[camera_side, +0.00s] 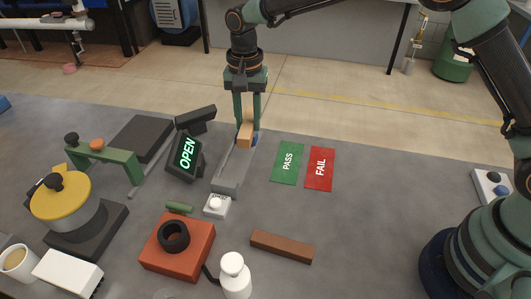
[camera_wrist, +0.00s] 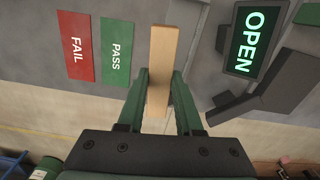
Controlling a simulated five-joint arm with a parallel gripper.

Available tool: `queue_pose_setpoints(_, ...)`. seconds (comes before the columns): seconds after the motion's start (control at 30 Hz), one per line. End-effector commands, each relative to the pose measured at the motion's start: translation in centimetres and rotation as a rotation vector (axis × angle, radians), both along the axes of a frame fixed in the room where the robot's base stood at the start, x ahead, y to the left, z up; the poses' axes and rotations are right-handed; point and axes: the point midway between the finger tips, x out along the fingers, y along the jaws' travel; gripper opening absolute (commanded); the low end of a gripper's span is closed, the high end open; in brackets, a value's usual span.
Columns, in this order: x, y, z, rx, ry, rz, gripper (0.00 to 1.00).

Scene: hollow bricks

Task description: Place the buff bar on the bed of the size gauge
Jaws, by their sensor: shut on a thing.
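The buff bar (camera_side: 244,135) is between the fingers of my gripper (camera_side: 247,121), which is shut on it. In the wrist view the bar (camera_wrist: 161,60) sticks out lengthwise past the fingertips (camera_wrist: 160,82). The size gauge has a long grey bed (camera_side: 232,168), a dark display (camera_side: 185,156) reading OPEN on its left and a white button box (camera_side: 217,206) at its near end. The bar is at the far end of the bed, which it partly hides. I cannot tell whether it touches the bed. The display (camera_wrist: 253,38) also shows in the wrist view.
A green PASS card (camera_side: 287,163) and a red FAIL card (camera_side: 320,169) lie right of the gauge. A brown bar (camera_side: 281,247), an orange block with a black ring (camera_side: 174,236) and a white bottle (camera_side: 234,276) stand nearer. A green-handled fixture (camera_side: 120,160) is at left.

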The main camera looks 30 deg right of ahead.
Motion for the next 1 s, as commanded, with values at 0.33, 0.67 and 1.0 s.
queue_pose_setpoints(0.33, 0.5, 3.6, -2.2, 0.001, -0.001, -0.104, 0.00)
queue_pose_setpoints(0.67, 0.5, 3.6, -5.1, 0.000, 0.000, -0.104, 0.00)
queue_pose_setpoints(1.0, 0.5, 3.6, -8.0, 0.000, -0.001, -0.104, 0.00)
